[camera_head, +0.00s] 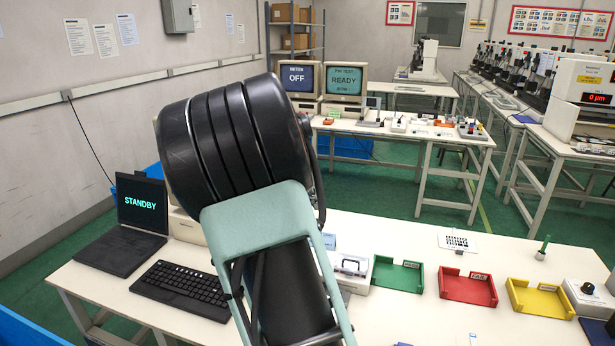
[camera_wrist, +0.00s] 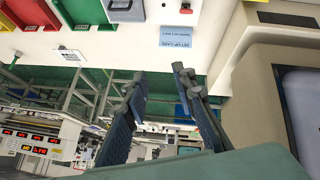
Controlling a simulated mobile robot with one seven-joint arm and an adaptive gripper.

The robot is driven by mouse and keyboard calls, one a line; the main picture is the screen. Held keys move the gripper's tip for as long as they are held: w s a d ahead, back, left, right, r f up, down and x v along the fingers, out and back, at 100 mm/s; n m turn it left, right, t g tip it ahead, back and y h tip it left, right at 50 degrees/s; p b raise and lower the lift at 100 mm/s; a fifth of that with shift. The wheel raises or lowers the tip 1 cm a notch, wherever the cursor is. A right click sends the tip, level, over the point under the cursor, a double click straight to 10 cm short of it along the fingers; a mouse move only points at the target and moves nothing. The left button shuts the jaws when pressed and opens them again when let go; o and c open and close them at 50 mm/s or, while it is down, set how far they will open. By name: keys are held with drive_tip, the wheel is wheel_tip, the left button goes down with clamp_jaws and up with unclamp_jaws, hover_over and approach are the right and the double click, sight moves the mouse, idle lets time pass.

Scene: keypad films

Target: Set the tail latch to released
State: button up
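I cannot pick out a part marked as the tail latch in either view. A small white case (camera_head: 352,273) with a dark handle-like part on top stands on the near bench, just right of my arm; its details are too small to read. My gripper (camera_wrist: 158,79) shows in the wrist view with its two dark fingers apart and nothing between them. In the head view my own arm hides the gripper and part of the bench behind it. A blue set-up card (camera_wrist: 177,36) lies beyond the fingertips in the wrist view.
On the near bench (camera_head: 432,322) are a laptop (camera_head: 141,206) reading STANDBY, a keyboard (camera_head: 184,287), and green (camera_head: 398,274), red (camera_head: 468,288) and yellow (camera_head: 540,299) trays. Behind, monitors read OFF (camera_head: 298,78) and READY (camera_head: 344,82). A beige-cased unit (camera_wrist: 262,62) stands close right of the fingers.

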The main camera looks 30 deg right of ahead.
wheel_tip(320, 180, up, 7)
drive_tip(key=w+t, duration=0.1)
drive_tip(key=shift+d+r+n, duration=0.15)
drive_tip(key=shift+n, duration=0.15)
idle(0.4)
